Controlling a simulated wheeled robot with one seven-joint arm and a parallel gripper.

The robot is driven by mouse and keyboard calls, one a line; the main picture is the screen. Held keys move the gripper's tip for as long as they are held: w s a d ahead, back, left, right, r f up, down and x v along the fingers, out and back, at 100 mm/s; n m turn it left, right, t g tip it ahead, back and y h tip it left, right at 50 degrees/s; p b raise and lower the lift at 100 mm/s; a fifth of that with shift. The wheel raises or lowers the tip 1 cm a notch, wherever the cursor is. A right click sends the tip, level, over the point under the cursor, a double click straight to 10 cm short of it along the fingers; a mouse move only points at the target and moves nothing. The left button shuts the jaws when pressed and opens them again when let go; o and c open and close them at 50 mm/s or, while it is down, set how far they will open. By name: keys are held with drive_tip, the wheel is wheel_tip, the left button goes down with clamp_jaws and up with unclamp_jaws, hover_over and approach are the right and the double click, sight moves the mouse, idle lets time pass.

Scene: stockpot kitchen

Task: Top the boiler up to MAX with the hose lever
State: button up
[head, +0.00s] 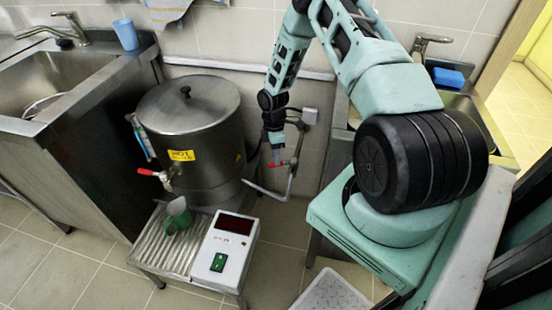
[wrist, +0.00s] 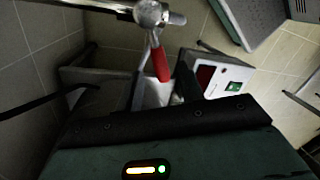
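The boiler (head: 195,140) is a steel pot with its lid on and a yellow HOT label. A sight gauge (head: 142,138) stands upright on its left side; its level and MAX mark are too small to read. The red hose lever (head: 277,163) is at the pipe right of the boiler, and it shows close up in the wrist view (wrist: 160,64) below a round metal valve (wrist: 152,13). My gripper (head: 275,152) points down at the lever. Its fingertips are partly hidden, so I cannot tell whether they touch or grip it.
Steel sinks (head: 60,85) flank the boiler. A blue cup (head: 125,34) is at the back left.

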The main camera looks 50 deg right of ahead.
wheel_tip(320, 180, up, 15)
drive_tip(key=w+d, duration=0.1)
drive_tip(key=w, duration=0.1)
drive_tip(key=shift+w+d, duration=0.2)
drive_tip(key=shift+d, duration=0.15)
idle(2.5)
